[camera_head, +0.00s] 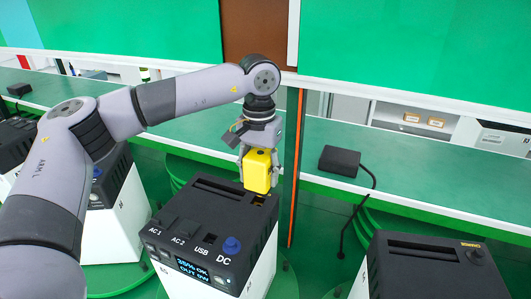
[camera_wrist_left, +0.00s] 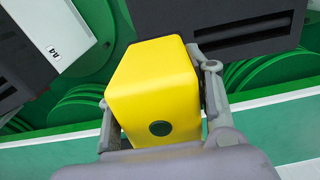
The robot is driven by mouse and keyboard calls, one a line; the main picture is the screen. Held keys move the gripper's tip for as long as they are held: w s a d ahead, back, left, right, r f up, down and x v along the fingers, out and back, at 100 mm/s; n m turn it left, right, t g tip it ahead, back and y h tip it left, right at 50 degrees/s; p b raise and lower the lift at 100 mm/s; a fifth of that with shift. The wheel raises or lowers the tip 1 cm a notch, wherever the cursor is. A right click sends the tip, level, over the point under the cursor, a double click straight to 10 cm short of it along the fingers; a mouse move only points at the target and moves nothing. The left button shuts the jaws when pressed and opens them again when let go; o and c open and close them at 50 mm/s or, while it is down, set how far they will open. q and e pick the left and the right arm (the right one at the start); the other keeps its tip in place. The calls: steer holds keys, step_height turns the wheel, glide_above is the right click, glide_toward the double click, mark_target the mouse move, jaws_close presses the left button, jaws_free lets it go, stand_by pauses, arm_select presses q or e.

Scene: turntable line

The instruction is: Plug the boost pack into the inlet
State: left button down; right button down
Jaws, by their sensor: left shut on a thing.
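The yellow boost pack (camera_head: 257,171) is held upright in my left gripper (camera_head: 259,160), which is shut on its sides. The pack is over the back right corner of the dark top of the middle power station (camera_head: 215,215). The right gripper is not in view.
The middle station has a blue knob (camera_head: 232,245) and a lit screen (camera_head: 192,271) on its front. Another station (camera_head: 432,265) stands at right, others at left. A black adapter (camera_head: 339,160) with a cable lies on the green shelf behind. An orange-edged post (camera_head: 296,165) stands close right of the gripper.

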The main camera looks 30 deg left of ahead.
arm_select(q)
steer(key=shift+w+a+r, duration=0.55)
steer(key=shift+a+r, duration=0.05)
steer(key=shift+s, duration=0.2)
steer(key=shift+f, duration=0.65)
steer(key=shift+w+f+b, duration=0.1)
steer(key=shift+f+b, duration=0.45)
steer(key=shift+f, duration=0.35)
steer(key=shift+f+b, duration=0.3)
steer(key=shift+f, duration=0.1)
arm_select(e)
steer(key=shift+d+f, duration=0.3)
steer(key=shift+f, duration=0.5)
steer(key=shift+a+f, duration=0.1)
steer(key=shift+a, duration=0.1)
